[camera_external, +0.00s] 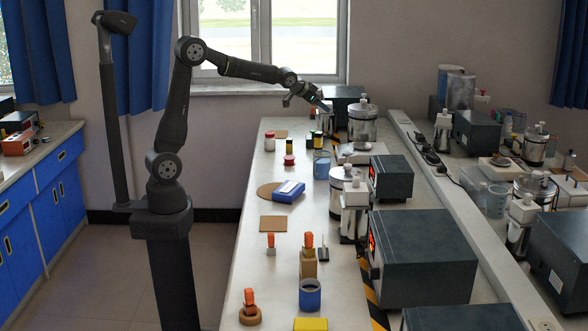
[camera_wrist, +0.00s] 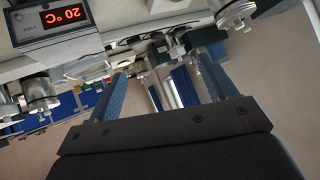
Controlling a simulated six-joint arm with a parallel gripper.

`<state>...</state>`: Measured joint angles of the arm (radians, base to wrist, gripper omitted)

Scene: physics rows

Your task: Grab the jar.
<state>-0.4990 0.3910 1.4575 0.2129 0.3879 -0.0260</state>
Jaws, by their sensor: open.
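I cannot tell which is the task's jar. My gripper (camera_external: 322,105) is above the far end, close over a metal cylinder (camera_external: 326,122). In the wrist view my gripper (camera_wrist: 164,72) has its two blue fingers spread apart. No jar is clearly visible between them, and the picture is strongly tilted.
A tall metal vessel (camera_external: 362,122) and a dark box (camera_external: 345,100) stand close to my gripper. Dark instruments (camera_external: 392,178) line the bench's right side.

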